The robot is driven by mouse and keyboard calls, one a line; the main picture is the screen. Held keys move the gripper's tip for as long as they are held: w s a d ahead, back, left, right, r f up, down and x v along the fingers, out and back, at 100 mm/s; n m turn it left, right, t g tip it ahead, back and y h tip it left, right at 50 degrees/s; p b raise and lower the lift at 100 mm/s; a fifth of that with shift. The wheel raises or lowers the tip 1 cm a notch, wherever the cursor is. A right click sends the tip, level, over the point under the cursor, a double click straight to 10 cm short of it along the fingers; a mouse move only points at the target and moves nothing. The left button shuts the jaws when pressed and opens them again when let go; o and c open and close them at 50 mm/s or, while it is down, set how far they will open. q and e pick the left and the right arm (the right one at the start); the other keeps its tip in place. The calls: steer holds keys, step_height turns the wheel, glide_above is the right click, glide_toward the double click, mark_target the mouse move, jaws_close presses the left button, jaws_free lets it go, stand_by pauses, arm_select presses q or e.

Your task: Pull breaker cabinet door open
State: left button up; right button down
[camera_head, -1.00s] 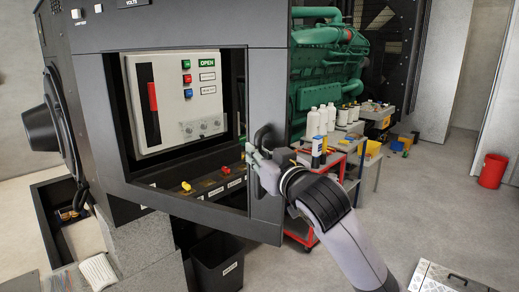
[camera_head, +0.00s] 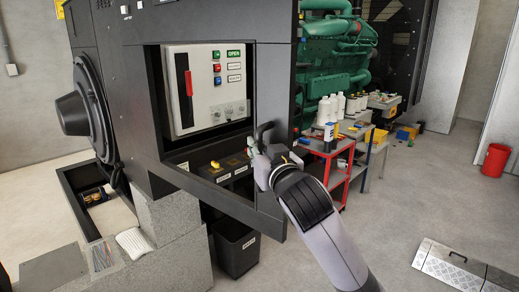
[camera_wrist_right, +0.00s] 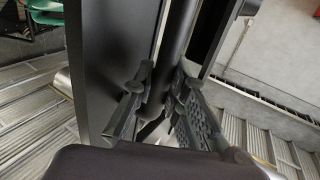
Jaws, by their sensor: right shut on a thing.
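The breaker cabinet door is a black frame (camera_head: 235,208) around a large window opening. A light panel (camera_head: 210,95) with a red lever and coloured buttons shows through it. The door has a dark upright handle (camera_head: 262,134) near its right edge. My right gripper (camera_head: 260,152) is at this handle, shut on it. In the right wrist view the fingers (camera_wrist_right: 163,105) sit on either side of the dark handle bar (camera_wrist_right: 178,40), beside the door's flat face (camera_wrist_right: 118,50). Exactly where the fingertips touch is hard to see. My left gripper is not in view.
A black bin (camera_head: 237,246) stands below the door, beside a grey block (camera_head: 170,235). A red cart (camera_head: 325,165) with bottles stands behind my right arm. A red bucket (camera_head: 494,160) and a metal floor plate (camera_head: 450,268) are at the right. The floor between is clear.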

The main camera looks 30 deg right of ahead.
steer(key=shift+r, duration=0.15)
steer(key=c, duration=2.1)
jaws_free()
steer(key=o, duration=0.4)
steer(key=shift+a, duration=0.15)
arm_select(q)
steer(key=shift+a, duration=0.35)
arm_select(e)
steer(key=shift+o, duration=0.7)
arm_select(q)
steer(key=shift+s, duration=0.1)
arm_select(e)
steer(key=s+a, duration=0.1)
steer(key=s, duration=0.6)
steer(key=shift+s+a, duration=0.15)
